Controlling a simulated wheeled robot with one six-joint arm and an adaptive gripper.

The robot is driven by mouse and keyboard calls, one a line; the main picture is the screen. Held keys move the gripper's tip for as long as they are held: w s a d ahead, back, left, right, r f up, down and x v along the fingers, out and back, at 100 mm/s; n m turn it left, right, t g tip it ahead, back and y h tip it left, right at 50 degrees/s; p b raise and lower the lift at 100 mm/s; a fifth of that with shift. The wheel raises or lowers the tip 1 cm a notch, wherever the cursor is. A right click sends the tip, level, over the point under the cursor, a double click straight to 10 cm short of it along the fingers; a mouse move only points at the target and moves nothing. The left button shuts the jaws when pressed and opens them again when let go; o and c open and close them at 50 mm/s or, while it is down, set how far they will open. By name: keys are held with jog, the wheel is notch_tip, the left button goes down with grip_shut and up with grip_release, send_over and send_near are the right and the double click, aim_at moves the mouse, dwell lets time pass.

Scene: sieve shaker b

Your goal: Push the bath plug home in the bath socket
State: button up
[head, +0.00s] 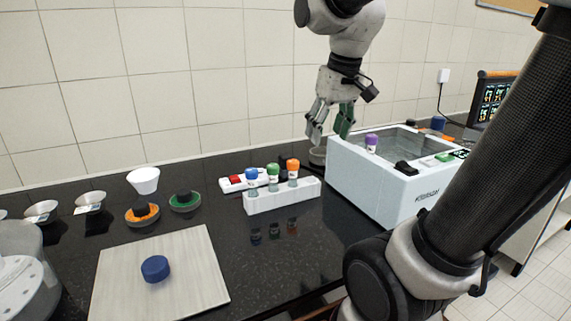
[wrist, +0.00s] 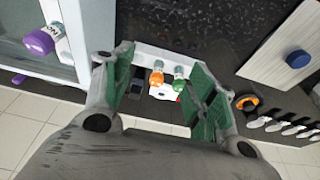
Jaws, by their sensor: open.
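My gripper (head: 330,132) is open and empty, pointing down over the counter at the back left corner of the white bath (head: 400,196). Its green-padded fingers also show in the wrist view (wrist: 160,68), spread apart with the vial rack and a white strip below and between them. A white strip with a red switch (head: 236,180) lies on the counter behind the rack, left of the bath. Dark blocks (wrist: 161,91) show near it in the wrist view. I cannot tell which is the bath plug or the bath socket, nor how far in the plug sits.
A white rack (head: 284,199) holds vials with blue, green and orange caps. A purple-capped vial (head: 371,143) is at the bath. A pale board (head: 197,270) with a blue disc (head: 155,268) lies front left.

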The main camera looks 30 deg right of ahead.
jog(key=w+d+f+g, duration=0.1)
jog(key=w+f+g, duration=0.1)
jog(key=w, duration=1.4)
jog(key=g, duration=0.1)
send_over(285, 156)
jog(key=f, duration=0.8)
jog(key=shift+s+f, duration=0.3)
jog(key=shift+s, duration=0.05)
jog(key=shift+w+f, duration=0.3)
jog(key=shift+f, duration=4.5)
grip_shut()
